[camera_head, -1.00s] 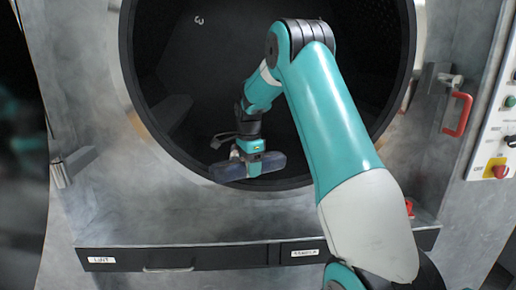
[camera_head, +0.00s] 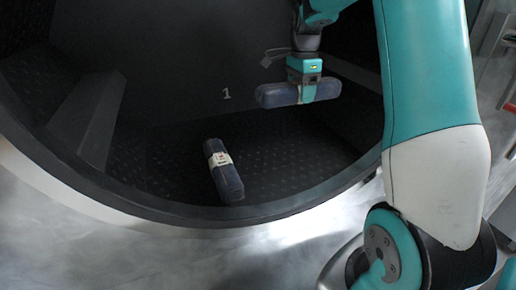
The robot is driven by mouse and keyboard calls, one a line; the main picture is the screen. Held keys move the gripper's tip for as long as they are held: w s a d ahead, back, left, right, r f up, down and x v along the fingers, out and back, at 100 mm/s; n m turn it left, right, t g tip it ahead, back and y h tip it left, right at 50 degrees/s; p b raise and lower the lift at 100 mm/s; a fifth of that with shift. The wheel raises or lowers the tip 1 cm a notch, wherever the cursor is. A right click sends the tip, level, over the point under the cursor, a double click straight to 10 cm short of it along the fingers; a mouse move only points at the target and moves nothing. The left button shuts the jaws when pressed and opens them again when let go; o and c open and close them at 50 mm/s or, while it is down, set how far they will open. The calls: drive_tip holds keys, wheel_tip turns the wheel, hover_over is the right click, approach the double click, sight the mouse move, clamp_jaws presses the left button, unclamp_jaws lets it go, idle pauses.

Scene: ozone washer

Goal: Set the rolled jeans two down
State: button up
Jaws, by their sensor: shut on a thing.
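A dark blue rolled pair of jeans (camera_head: 272,95) lies level across my gripper (camera_head: 304,92), which is shut around it right of the roll's middle. The gripper holds it in the air inside the round washer drum (camera_head: 160,155), above the dark textured floor. A second rolled pair of jeans (camera_head: 230,182) with a pale label band lies on the drum floor, below and left of the gripper, apart from it. I cannot tell from the picture which roll is number two.
A pale number 1 marks the drum's back wall (camera_head: 226,94). A raised drum rib (camera_head: 88,118) stands at the left. The washer's curved rim (camera_head: 190,219) runs across the front. The drum floor (camera_head: 290,155) right of the lying roll is clear.

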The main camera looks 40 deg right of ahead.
sight(297, 156)
drive_tip(key=shift+s+a+r, duration=0.2)
drive_tip(key=shift+s+r, duration=0.35)
drive_tip(key=shift+r, duration=0.35)
drive_tip(key=shift+s+f, duration=0.25)
wheel_tip(297, 156, down, 19)
drive_tip(key=p, duration=0.2)
drive_tip(key=shift+p, duration=0.3)
drive_tip(key=shift+f, duration=0.1)
drive_tip(key=o, duration=1.1)
drive_tip(key=shift+o, duration=0.2)
